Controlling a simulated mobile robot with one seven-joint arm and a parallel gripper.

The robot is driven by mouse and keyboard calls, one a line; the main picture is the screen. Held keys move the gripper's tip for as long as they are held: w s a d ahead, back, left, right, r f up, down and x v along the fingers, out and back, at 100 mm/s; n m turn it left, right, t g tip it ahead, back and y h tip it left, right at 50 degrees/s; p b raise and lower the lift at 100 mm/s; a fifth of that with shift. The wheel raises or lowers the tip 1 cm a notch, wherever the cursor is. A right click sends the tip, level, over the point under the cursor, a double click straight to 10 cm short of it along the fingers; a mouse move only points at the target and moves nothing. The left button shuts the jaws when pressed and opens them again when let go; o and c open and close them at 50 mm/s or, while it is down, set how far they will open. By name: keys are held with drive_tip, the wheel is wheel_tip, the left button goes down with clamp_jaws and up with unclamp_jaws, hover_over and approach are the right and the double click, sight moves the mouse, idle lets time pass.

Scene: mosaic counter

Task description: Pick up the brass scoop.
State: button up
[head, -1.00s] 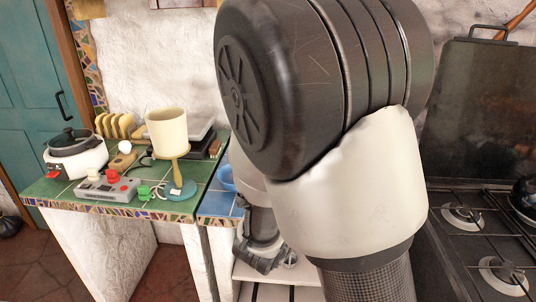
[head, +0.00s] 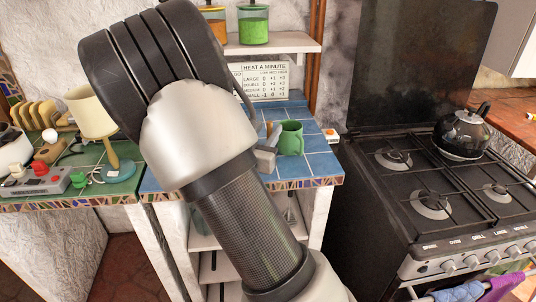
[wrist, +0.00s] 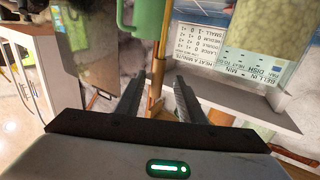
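A small brownish piece (head: 269,129) shows in the head view beside the green mug, mostly hidden by my arm. My gripper (wrist: 158,98) is open, with its two fingers apart and no clear contact with the brass-coloured piece. In the head view my gripper (head: 265,157) is at the blue tiled counter, largely hidden behind my arm.
The green mug (head: 291,138) stands close to my gripper on the blue tiled counter (head: 321,163). A printed sign (head: 265,82) is behind, under a shelf (head: 278,44) with jars. The stove (head: 440,190) with a black kettle (head: 461,132) is at right. A lamp (head: 92,112) stands left.

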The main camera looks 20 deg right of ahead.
drive_tip(key=x, duration=0.5)
drive_tip(key=shift+d, duration=0.3)
drive_tip(key=shift+r, duration=0.1)
clamp_jaws()
